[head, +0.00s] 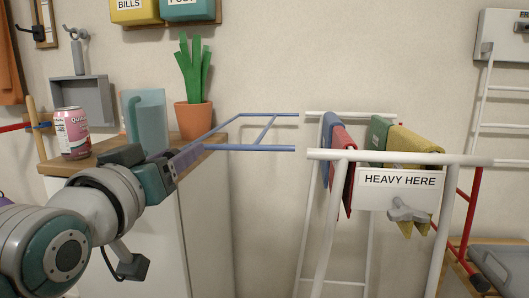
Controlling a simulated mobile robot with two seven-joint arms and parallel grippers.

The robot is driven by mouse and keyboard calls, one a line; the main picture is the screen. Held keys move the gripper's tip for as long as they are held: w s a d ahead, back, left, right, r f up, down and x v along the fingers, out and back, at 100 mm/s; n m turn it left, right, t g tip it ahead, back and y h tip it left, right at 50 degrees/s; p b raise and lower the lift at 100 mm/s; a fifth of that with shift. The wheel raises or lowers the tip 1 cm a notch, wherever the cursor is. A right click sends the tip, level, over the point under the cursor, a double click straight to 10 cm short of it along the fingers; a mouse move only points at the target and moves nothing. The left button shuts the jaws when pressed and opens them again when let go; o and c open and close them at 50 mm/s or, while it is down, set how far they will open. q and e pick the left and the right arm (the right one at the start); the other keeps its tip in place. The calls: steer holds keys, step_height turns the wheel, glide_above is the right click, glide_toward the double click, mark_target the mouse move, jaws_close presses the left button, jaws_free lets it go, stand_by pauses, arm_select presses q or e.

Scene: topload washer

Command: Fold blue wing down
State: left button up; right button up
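The blue wing (250,148) sticks out level to the left from the white drying rack (340,154). Its two side bars, one crossbar and slanting outer bar show in the head view. My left gripper (187,160) is at the near left corner of the wing, its fingers lying over or against that corner. I cannot tell whether they are closed around the bar or only touching it. My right gripper is not in view.
Towels (413,142) and a "HEAVY HERE" sign (399,183) hang on the rack. A counter with a pink can (71,132), a clear pitcher (146,120) and a potted plant (194,118) stands behind my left arm. Below the wing's right part is open space.

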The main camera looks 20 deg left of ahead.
arm_select(q)
jaws_close()
stand_by(1.2)
